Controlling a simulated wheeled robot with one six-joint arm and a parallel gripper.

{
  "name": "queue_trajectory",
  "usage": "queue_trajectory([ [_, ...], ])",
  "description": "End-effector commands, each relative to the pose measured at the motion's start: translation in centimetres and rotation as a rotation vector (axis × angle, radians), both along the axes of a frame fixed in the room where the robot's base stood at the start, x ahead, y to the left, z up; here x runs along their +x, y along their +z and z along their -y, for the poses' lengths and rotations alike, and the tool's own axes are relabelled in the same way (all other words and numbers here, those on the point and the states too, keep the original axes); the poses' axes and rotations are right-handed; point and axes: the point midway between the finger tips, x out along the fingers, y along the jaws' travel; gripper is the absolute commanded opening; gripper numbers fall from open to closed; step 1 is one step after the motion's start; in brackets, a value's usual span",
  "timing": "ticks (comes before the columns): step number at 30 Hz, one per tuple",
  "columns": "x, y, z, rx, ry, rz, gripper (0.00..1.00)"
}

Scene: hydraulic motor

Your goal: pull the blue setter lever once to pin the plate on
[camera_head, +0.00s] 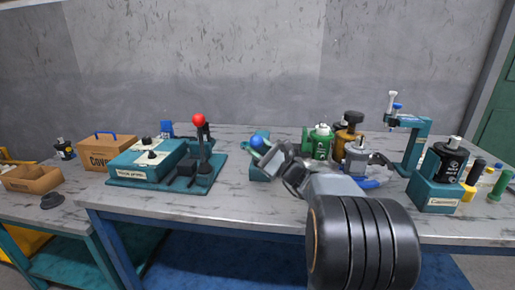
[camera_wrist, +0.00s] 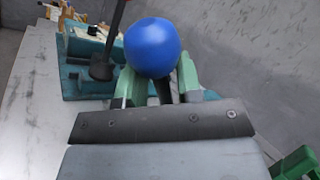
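The blue setter lever's round knob (camera_wrist: 152,47) fills the top middle of the wrist view, with a short dark stem partly visible below it. My gripper (camera_wrist: 158,82) has its two green fingers close together on either side of the lever, just under and beside the knob. It looks shut on the lever, though the knob hides the contact. In the head view the blue knob (camera_head: 257,141) shows at the end of my gripper (camera_head: 264,149), above a teal base (camera_head: 259,172). My wrist hides part of that base. The plate cannot be made out.
A teal press (camera_head: 150,160) with a red-knobbed lever (camera_head: 198,121) stands left of the setter. Green (camera_head: 319,143) and grey (camera_head: 362,158) motor parts stand behind and right of my wrist. A teal stand (camera_head: 416,145) and black canister (camera_head: 446,163) are farther right.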

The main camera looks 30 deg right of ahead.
Motion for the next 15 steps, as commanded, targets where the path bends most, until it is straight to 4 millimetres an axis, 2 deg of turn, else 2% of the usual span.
queue_trajectory([
  [3,-0.1,0.3,-0.1,-0.002,0.004,0.008,0.40],
  [11,-0.1,0.0,0.0,0.001,0.002,0.001,0.40],
  [15,-1.2,-0.5,0.7,0.001,-0.001,-0.001,0.40],
])
